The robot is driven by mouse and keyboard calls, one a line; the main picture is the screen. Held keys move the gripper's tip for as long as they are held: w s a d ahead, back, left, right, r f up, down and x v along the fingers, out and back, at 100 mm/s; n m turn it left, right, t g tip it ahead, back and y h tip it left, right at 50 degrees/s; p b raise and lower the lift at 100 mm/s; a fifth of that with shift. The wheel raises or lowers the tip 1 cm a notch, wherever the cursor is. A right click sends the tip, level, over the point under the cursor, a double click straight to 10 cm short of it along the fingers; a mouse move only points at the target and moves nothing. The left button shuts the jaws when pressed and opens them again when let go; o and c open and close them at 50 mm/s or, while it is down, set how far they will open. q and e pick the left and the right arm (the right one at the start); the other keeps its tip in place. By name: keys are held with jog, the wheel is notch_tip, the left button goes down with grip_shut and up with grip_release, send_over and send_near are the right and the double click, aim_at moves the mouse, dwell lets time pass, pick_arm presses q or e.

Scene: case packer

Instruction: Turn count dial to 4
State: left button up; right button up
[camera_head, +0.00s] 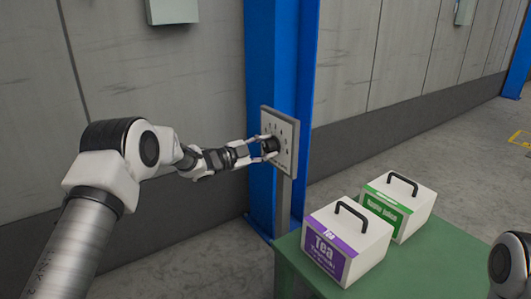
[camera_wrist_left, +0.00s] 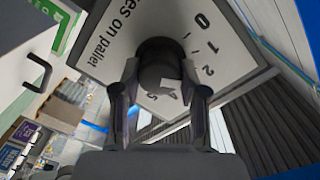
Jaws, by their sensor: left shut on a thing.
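The count dial (camera_head: 271,145) is a round black knob on a pale square panel (camera_head: 291,132), mounted on a post by the blue column. My left gripper (camera_head: 266,149) reaches it from the left and is shut on the knob. In the left wrist view the black dial (camera_wrist_left: 159,62) sits between the two fingers (camera_wrist_left: 160,95). The fingers and knob hide other numerals. I cannot tell which numeral the dial points to. My right gripper is out of view.
A blue column (camera_head: 262,60) stands behind the panel. A green table (camera_head: 415,265) holds a purple-labelled Tea box (camera_head: 370,245) and a green-labelled box (camera_head: 418,207), both with black handles, right of the panel. Grey walls stand behind.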

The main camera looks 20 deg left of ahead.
pick_arm(q)
jog(key=m+b, duration=0.2)
jog(key=m, duration=0.1)
jog(key=m+b, duration=0.1)
jog(key=shift+f+m, duration=0.25)
jog(key=shift+m, duration=0.05)
jog(key=m+b, duration=0.3)
jog(key=shift+f+b, duration=0.1)
jog(key=shift+b, duration=0.3)
jog(key=shift+r+m+b, duration=0.2)
jog(key=shift+m+b, duration=1.5)
jog(key=shift+m, duration=0.4)
jog(key=o, duration=1.1)
jog(key=shift+o, duration=0.2)
jog(key=shift+s, duration=0.1)
